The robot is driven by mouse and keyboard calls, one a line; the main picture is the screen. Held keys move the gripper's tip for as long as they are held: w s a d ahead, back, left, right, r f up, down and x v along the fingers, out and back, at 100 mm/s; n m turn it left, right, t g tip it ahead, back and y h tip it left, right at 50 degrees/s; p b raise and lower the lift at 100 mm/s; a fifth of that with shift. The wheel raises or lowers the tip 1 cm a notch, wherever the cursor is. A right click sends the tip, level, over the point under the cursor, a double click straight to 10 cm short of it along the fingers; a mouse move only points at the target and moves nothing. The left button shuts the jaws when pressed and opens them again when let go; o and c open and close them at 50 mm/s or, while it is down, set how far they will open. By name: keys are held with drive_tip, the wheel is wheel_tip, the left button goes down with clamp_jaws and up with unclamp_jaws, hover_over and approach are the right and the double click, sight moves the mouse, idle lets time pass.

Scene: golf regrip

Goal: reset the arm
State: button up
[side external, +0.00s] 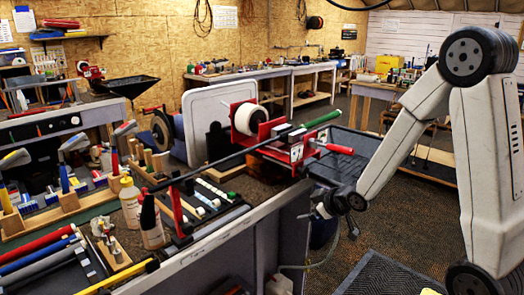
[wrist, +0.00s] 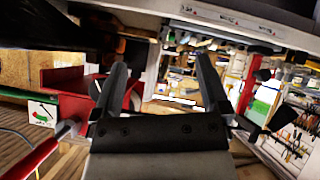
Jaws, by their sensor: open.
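My gripper (side external: 330,212) hangs at the bench's front edge, below and to the right of the red vise (side external: 297,154), with my arm reaching down from the right. In the wrist view its two dark fingers (wrist: 165,78) stand well apart, with nothing held between them. A golf club's dark shaft (side external: 215,163) runs across the bench to the vise. A green grip (side external: 322,119) shows at the vise's right end.
The bench (side external: 215,243) holds bottles (side external: 152,226), a white tape roll (side external: 247,118), a pale upright panel (side external: 202,105) and racks of club heads at left. A red vise handle (side external: 340,149) juts out above my gripper. Open floor (side external: 385,225) lies right of the bench.

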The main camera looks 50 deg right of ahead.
drive_tip(key=s+a+f+m+g+y, duration=0.1)
drive_tip(key=s+a+m+g, duration=0.1)
drive_tip(key=s+a+g, duration=0.5)
drive_tip(key=shift+s+a+m+g, duration=0.3)
drive_tip(key=shift+s+a, duration=1.55)
drive_tip(key=shift+a, duration=0.45)
